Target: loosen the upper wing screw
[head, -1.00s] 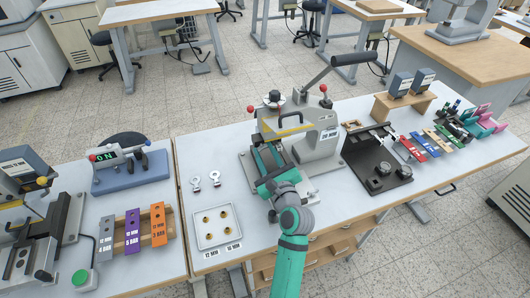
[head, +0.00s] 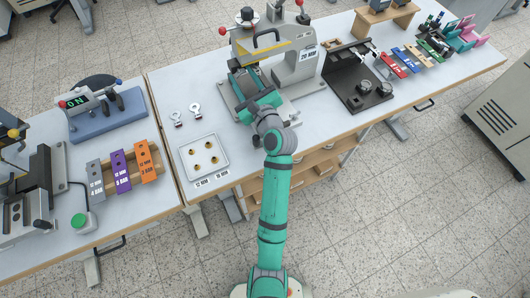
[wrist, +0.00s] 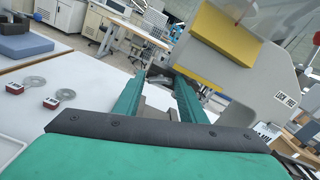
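The grey press (head: 287,62) with the "20 MM" label and a yellow bar stands on the bench. My green gripper (head: 248,90) is at the front left of its base in the head view. In the wrist view, my gripper (wrist: 162,76) has its two green fingers apart, one on each side. A small grey and dark metal part (wrist: 158,79) shows beyond and between the fingertips; I cannot tell whether they touch it. I cannot make out the upper wing screw clearly in either view.
Two ring-topped pieces (head: 195,110) and a white tray (head: 220,155) with several brass parts lie left of my arm. A black fixture (head: 362,90) stands right of the press. The bench between tray and press is mostly clear.

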